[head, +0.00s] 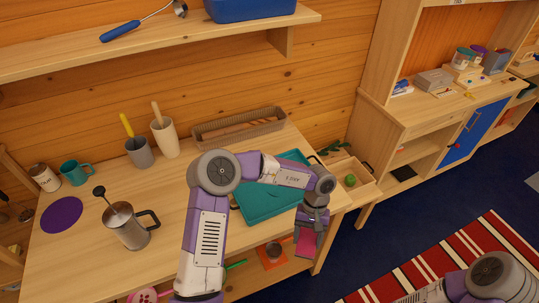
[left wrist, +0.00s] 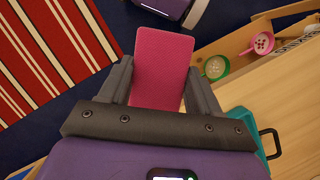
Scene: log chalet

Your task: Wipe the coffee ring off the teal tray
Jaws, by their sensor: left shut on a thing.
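The teal tray (head: 262,205) lies on the right part of the wooden worktop. My left forearm covers part of it, and I cannot make out the coffee ring on the part that shows. My left gripper (head: 312,222) hangs just past the tray's right side, near the worktop's front edge. It is shut on a flat pink sponge (head: 306,243), which points down, apart from the tray. In the left wrist view the pink sponge (left wrist: 162,65) sticks out between both fingers. The teal tray (left wrist: 246,122) and its dark handle show at the right. My right gripper is out of view.
A steel pot (head: 128,228), purple mat (head: 61,215), teal mug (head: 76,172), two utensil cups and a long basket (head: 238,130) stand on the worktop. An open wooden box (head: 368,190) is right of the tray. A lower shelf (head: 245,277) holds utensils.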

